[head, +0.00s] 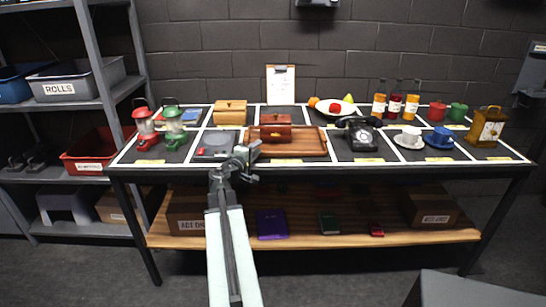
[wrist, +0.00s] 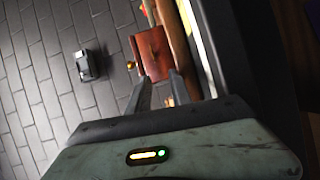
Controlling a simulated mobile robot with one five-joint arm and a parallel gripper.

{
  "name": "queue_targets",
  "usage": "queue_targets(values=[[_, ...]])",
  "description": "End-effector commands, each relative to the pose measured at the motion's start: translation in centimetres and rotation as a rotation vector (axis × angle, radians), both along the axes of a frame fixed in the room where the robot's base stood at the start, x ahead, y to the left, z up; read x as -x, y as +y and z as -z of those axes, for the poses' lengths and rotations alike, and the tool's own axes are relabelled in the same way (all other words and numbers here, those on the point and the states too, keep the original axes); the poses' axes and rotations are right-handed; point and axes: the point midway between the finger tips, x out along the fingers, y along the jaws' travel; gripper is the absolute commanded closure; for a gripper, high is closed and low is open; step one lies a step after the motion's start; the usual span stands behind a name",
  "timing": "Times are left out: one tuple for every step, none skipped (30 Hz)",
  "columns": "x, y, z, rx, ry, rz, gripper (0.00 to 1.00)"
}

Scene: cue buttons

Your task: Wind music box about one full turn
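My gripper (head: 247,150) is in front and to the left of the box in the head view. In the wrist view my gripper (wrist: 160,78) has its two fingers apart, with nothing seen held between them. I cannot tell whether a finger touches the box.
A lighter wooden box (head: 230,110) stands behind my gripper. Red and green lanterns (head: 174,128) are at the left, and a black telephone (head: 361,133) is to the right. Cups, bottles and a brass lantern-like box (head: 486,128) fill the right side.

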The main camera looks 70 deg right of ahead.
Motion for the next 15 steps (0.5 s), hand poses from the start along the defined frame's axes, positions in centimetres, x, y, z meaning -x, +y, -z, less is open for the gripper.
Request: queue_targets(values=[[1.3, -0.9, 0.4, 0.02, 0.026, 0.007, 0.75], [1.8, -1.3, 0.3, 0.029, 0.039, 0.007, 0.75], [2.3, -1.6, 0.1, 0.039, 0.052, 0.009, 0.75], [2.5, -1.7, 0.0, 0.042, 0.059, 0.01, 0.75], [2.7, -1.8, -0.1, 0.046, 0.064, 0.01, 0.75], [2.8, -1.9, -0.2, 0.048, 0.067, 0.009, 0.75], [2.8, -1.9, -0.3, 0.049, 0.068, 0.009, 0.75], [2.8, -1.9, -0.3, 0.049, 0.068, 0.009, 0.75], [2.8, -2.0, -0.4, 0.049, 0.068, 0.009, 0.75], [2.8, -2.1, -0.3, 0.047, 0.068, 0.01, 0.75], [2.8, -2.3, -0.3, 0.048, 0.067, 0.01, 0.75], [2.8, -2.6, -0.3, 0.048, 0.067, 0.01, 0.75], [2.8, -3.0, -0.3, 0.047, 0.067, 0.011, 0.75], [2.9, -3.4, -0.3, 0.047, 0.067, 0.011, 0.75], [2.9, -4.0, -0.3, 0.046, 0.067, 0.012, 0.75]])
